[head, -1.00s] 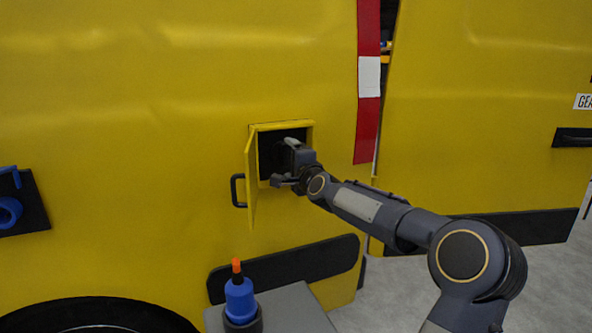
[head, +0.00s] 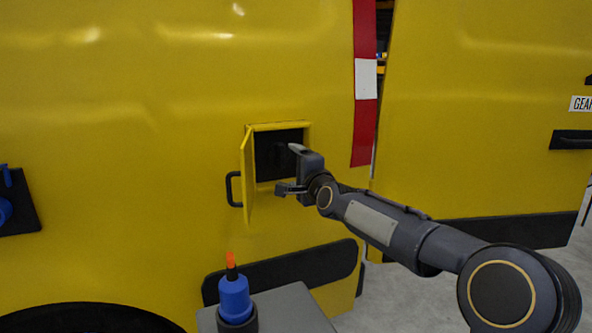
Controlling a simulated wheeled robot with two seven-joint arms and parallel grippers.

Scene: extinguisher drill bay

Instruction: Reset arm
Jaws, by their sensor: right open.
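My right gripper (head: 287,169) is open in front of a small square compartment (head: 274,155) in the yellow vehicle side. I see nothing between its fingers. The compartment's yellow door (head: 248,180) stands open, swung out to the left, with a black handle (head: 233,189) on its outer face. The inside of the compartment is dark, and its lower right part is hidden by the gripper. My right arm reaches in from the lower right. My left gripper is not in view.
A blue bottle-like object with an orange tip (head: 235,293) stands upright in a dark holder on a grey stand (head: 289,307) below the door. A blue fitting on a black plate (head: 18,203) is at the far left. Grey floor (head: 395,298) shows at the lower right.

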